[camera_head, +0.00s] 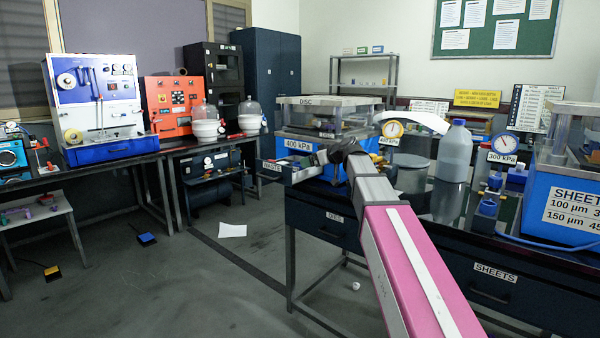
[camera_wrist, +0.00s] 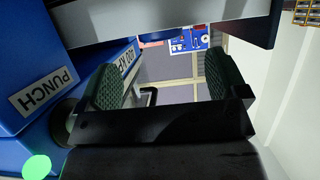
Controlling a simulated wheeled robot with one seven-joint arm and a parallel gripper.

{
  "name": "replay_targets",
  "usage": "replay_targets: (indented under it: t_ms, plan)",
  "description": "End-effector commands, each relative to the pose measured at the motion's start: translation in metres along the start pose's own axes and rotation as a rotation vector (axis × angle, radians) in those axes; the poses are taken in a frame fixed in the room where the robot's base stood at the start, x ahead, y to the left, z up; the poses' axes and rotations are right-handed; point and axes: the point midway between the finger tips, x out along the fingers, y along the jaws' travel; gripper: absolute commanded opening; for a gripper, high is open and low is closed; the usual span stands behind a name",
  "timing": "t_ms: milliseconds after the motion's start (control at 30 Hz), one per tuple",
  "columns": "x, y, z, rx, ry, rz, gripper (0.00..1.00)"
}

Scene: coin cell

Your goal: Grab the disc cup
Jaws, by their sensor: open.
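I cannot pick out the disc cup for certain in either view. In the wrist view my gripper (camera_wrist: 161,82) is open, with two dark ridged pads apart. Nothing is clearly held; a small dark bracket shows between the pads, its distance unclear. A blue box labelled PUNCH (camera_wrist: 62,72) is close beside the left finger.
A gauge (camera_head: 393,129) and a grey-blue bottle (camera_head: 455,152) stand on the bench behind my arm. The blue SHEETS station (camera_head: 565,190) is at the right. A small white item (camera_head: 356,286) lies on the floor. The floor at left centre is mostly clear.

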Motion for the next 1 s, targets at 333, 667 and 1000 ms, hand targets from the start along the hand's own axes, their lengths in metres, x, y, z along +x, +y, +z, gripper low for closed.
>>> replay_targets:
  t_ms: [333,667,1000]
  plan:
    - [0.031,0.0,0.001,0.001,-0.002,-0.001,0.92]
    - [0.07,0.0,0.002,0.0,-0.002,0.001,0.92]
    - [0.07,0.0,0.003,0.001,-0.001,0.001,0.49]
